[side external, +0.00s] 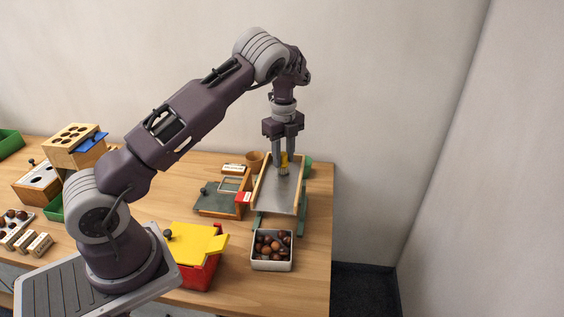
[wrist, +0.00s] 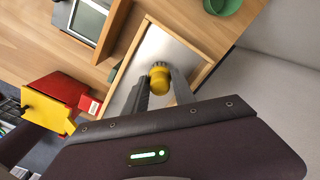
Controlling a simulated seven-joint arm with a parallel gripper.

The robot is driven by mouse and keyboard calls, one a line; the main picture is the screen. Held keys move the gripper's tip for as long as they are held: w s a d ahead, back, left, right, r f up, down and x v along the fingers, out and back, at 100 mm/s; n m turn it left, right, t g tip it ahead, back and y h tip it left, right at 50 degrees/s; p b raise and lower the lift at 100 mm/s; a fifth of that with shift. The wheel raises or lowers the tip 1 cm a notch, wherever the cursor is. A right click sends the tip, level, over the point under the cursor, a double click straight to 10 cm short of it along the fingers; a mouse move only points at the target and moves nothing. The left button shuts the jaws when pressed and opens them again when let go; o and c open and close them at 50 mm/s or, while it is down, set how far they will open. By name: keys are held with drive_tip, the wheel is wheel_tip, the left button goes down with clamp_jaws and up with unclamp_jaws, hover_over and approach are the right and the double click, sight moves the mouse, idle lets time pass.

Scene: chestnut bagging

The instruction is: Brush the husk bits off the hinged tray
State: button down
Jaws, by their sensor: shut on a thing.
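The hinged tray (side external: 282,200) has a grey metal bed with raised wooden side rails and stands on green legs near the right end of the table. It also shows in the wrist view (wrist: 186,60). My gripper (side external: 286,154) is over the tray's upper part, shut on a yellow-handled brush (side external: 284,160). In the wrist view the brush's round yellow end (wrist: 159,84) sits between the two fingers, above the metal bed. The brush appears to reach down to the bed, but I cannot tell whether it touches. I cannot make out husk bits on the tray.
A white bin of chestnuts (side external: 272,262) stands below the tray's front end. A red box with a yellow lid (side external: 198,244) stands left of it. A green board with a frame (side external: 218,205) lies left of the tray. A green bowl (wrist: 222,4) is behind it.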

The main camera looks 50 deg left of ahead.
drive_tip(key=shift+w+a, duration=0.55)
drive_tip(key=shift+a, duration=0.05)
drive_tip(key=shift+r, duration=3.75)
drive_tip(key=shift+s+f, duration=0.1)
drive_tip(key=shift+f, duration=3.8)
drive_tip(key=shift+s+d+f, duration=0.15)
drive_tip(key=shift+s+d, duration=0.3)
drive_tip(key=shift+d, duration=0.15)
drive_tip(key=shift+s+d, duration=2.35)
drive_tip(key=shift+w+a, duration=2.75)
drive_tip(key=shift+a, duration=0.05)
drive_tip(key=shift+w+a, duration=0.15)
drive_tip(key=shift+r, duration=4.05)
